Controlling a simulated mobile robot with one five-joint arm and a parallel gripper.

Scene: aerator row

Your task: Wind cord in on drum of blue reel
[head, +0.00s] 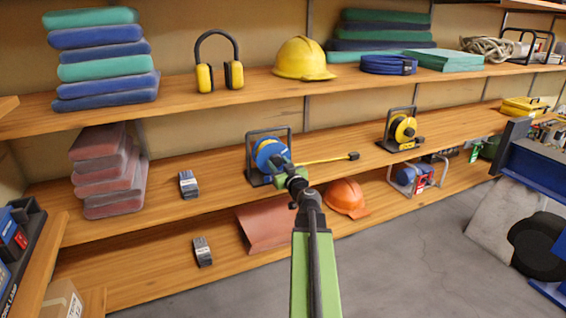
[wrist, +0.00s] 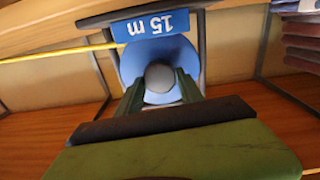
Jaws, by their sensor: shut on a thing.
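The blue reel (head: 267,150) stands in a dark frame on the middle shelf. Its yellow cord (head: 322,160) runs out to the right along the shelf to a dark plug (head: 353,156). In the wrist view the blue drum (wrist: 184,60) faces me, with a "15 m" label (wrist: 151,25) upside down and the cord (wrist: 50,53) leading left. My gripper (head: 281,165) is at the drum's front. Its fingers (wrist: 159,82) are shut on the round grey knob (wrist: 158,77). My gripper hides part of the drum in the head view.
A yellow reel (head: 403,129) stands further right on the same shelf. Grey boxed items (head: 189,184) and stacked pinkish pads (head: 102,170) are to the left. An orange hard hat (head: 345,197) lies on the shelf below. The upper shelf (head: 250,82) runs above the reel.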

